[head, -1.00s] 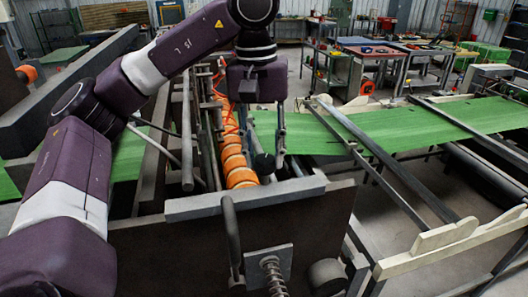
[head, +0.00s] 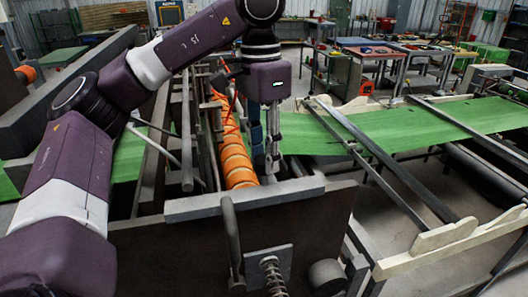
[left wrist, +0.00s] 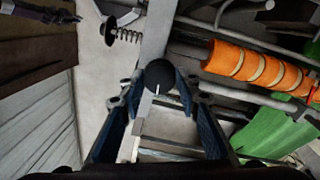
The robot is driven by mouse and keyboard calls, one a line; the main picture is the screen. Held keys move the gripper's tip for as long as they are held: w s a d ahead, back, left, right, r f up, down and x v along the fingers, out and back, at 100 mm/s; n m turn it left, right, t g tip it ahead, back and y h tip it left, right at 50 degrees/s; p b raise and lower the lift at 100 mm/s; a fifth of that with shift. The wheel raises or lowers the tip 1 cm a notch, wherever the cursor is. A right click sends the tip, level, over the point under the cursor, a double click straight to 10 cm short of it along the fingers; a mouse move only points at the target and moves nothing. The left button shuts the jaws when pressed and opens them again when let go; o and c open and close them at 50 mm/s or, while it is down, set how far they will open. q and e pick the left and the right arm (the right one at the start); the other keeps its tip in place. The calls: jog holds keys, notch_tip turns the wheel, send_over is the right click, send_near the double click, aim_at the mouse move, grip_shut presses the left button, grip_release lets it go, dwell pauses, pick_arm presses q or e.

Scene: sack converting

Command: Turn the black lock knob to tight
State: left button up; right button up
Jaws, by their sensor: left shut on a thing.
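The black lock knob (left wrist: 159,74) is a round dark disc with a thin white mark, in the upper middle of the left wrist view. My left gripper (left wrist: 158,82) is shut on it, with a blue-grey finger on each side. In the head view my left gripper (head: 271,166) points down just right of the orange roller, and its fingers hide the knob. My right gripper is not in view.
An orange roller (head: 236,160) with pale bands lies close left of the gripper. A dark frame plate (head: 190,240), with a spring (head: 272,276) on its front, stands nearer. Green sheet (head: 400,132) runs to the right.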

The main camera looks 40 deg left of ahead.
pick_arm(q)
jog(key=shift+w+r+m, duration=0.1)
jog(key=shift+m, duration=1.2)
jog(key=o, duration=1.1)
jog(key=shift+o, duration=0.3)
